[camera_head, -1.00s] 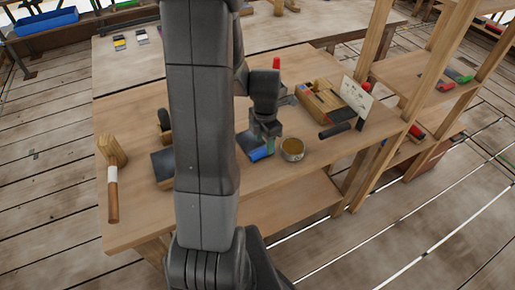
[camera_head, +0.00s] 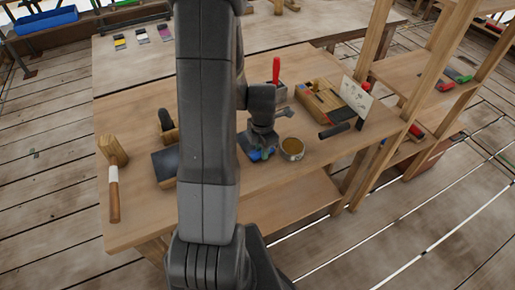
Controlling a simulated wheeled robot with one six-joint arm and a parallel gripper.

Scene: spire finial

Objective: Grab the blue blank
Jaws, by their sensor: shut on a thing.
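The blue blank (camera_head: 255,156) shows as a small patch of blue low at my gripper, over the middle of the workbench (camera_head: 240,205). My gripper (camera_head: 262,150) points down and is shut on the blue blank. The fingers hide much of the blank, so its full shape and whether it still touches the bench cannot be told. Some green shows beside the blue at the fingertips.
A round tin (camera_head: 292,148) stands close right of my gripper. A red-handled tool (camera_head: 276,70) stands behind.

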